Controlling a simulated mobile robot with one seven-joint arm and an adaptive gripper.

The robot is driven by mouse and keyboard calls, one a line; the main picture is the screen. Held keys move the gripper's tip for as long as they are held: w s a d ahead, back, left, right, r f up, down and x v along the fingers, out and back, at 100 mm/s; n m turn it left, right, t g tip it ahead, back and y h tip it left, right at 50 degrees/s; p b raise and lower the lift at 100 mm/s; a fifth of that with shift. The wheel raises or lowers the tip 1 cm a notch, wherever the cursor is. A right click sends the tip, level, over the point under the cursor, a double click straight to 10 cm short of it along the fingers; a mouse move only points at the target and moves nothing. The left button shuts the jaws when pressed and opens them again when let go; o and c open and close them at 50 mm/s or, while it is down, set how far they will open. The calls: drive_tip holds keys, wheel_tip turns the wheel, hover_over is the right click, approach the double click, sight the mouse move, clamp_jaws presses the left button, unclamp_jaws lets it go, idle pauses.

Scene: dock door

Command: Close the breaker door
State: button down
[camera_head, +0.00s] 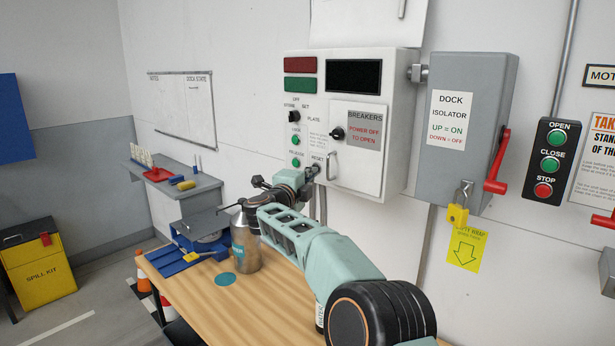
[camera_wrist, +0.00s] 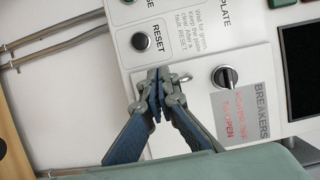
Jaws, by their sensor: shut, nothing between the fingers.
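The breaker door (camera_head: 358,190) is a white panel with a grey "BREAKERS, POWER OFF TO OPEN" label, on the lower right of the white control box. It lies flush with the box face or nearly so; I cannot tell whether a small gap remains. Its black knob (camera_head: 337,134) and metal pull handle (camera_head: 331,165) are at its left side. My gripper (camera_head: 313,171) is shut and empty, just left of the handle by the RESET button. In the wrist view, my fingertips (camera_wrist: 158,76) overlap the handle area beside the door (camera_wrist: 245,80); contact is unclear.
The grey dock isolator (camera_head: 455,160) with a red lever (camera_head: 498,162) stands right of the box. Below my arm, a wooden bench (camera_head: 270,290) holds a metal canister (camera_head: 246,240) and blue tray (camera_head: 180,258). Black RESET button (camera_wrist: 140,41) is close to my fingers.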

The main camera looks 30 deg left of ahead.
drive_tip(key=s+a, duration=0.6)
drive_tip(key=s, duration=0.1)
drive_tip(key=shift+s+a, duration=0.25)
drive_tip(key=shift+s, duration=0.15)
drive_tip(key=shift+r, duration=0.1)
